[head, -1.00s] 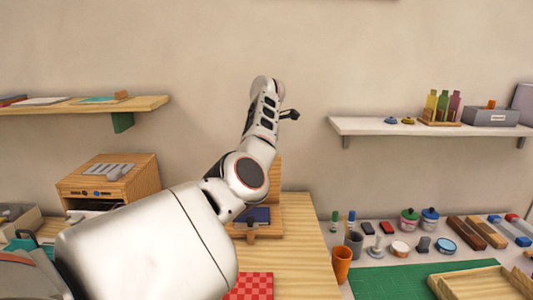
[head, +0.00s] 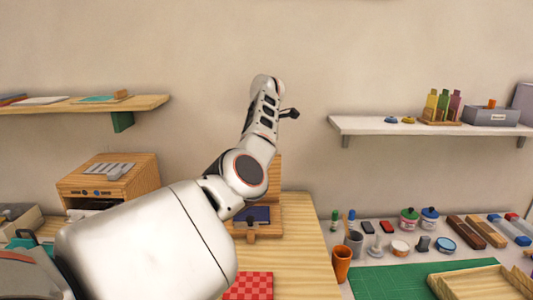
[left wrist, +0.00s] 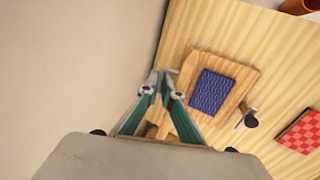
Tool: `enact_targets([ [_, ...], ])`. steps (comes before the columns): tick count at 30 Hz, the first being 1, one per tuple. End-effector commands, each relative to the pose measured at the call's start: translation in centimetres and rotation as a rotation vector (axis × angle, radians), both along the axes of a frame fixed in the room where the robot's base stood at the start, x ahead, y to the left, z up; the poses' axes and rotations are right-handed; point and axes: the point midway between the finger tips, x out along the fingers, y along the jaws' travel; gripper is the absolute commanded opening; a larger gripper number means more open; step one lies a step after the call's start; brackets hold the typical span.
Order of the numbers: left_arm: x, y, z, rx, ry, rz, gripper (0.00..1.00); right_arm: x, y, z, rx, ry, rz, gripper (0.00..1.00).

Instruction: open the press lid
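The wooden press stands on the table behind my left arm. Its lid (head: 275,176) is up, roughly upright, partly hidden by the arm in the head view. Its base (head: 272,224) lies flat with a dark blue pad (head: 257,214) on it; base (left wrist: 241,72) and pad (left wrist: 212,92) also show in the left wrist view. My left gripper (head: 289,113) is above the press. In the left wrist view its fingers (left wrist: 161,92) are apart, beside the rear edge of the press, with wood visible between and beyond them. I see no clear grip. My right gripper is out of view.
A red checkered block (head: 250,286) lies in front of the press. An orange cup (head: 341,265) stands right of the table edge. A wooden drawer box (head: 140,178) stands at left. Wall shelves (head: 345,126) hang either side. Bare table lies right of the press.

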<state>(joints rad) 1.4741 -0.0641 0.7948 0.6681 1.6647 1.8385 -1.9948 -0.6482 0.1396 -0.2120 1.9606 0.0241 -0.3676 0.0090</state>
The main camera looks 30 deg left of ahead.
Motion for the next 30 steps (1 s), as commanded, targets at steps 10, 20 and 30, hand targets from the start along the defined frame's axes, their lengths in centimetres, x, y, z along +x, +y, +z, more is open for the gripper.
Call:
enact_targets([
  [10,1.0,1.3,1.5,0.051,-0.053,-0.005,0.18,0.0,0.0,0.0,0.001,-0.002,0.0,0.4],
  [20,0.9,1.0,0.3,0.047,-0.037,-0.01,0.78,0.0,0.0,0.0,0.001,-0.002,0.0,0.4],
  [30,0.9,0.9,0.1,0.046,-0.033,-0.014,0.74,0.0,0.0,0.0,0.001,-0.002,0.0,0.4],
])
